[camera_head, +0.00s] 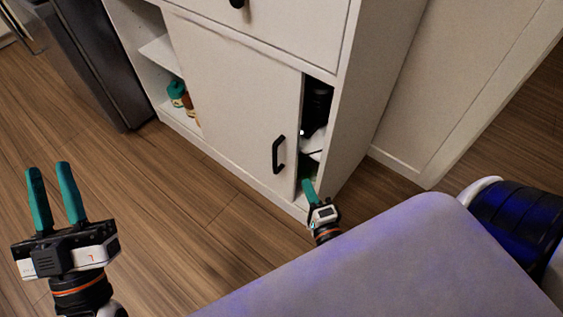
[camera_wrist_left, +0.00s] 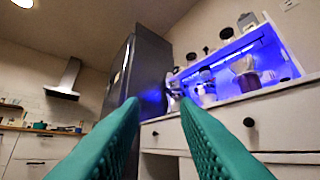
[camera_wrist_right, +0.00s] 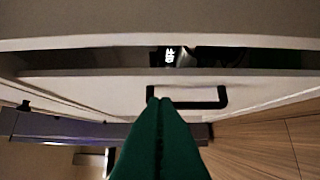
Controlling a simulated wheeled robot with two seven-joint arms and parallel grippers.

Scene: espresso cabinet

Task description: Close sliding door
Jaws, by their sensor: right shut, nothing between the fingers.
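The white sliding door (camera_head: 236,116) with a black bar handle (camera_head: 278,154) stands in the middle of the lower cabinet. Openings show on both sides of it, a narrow one at its right. In the right wrist view the door (camera_wrist_right: 110,96) and its handle (camera_wrist_right: 222,97) lie beyond the fingers. My right gripper (camera_head: 308,186) is shut and empty, low at the right opening, just right of the door's edge; I cannot tell whether it touches the door. My left gripper (camera_head: 50,168) is open and empty, over the floor at the left, well away from the cabinet.
Green and brown items (camera_head: 179,95) sit inside the left opening. Dark and white items (camera_head: 316,110) fill the right opening. A drawer (camera_head: 262,30) is above the door. A dark fridge (camera_head: 95,60) stands at the left. The wooden floor (camera_head: 190,210) before the cabinet is clear.

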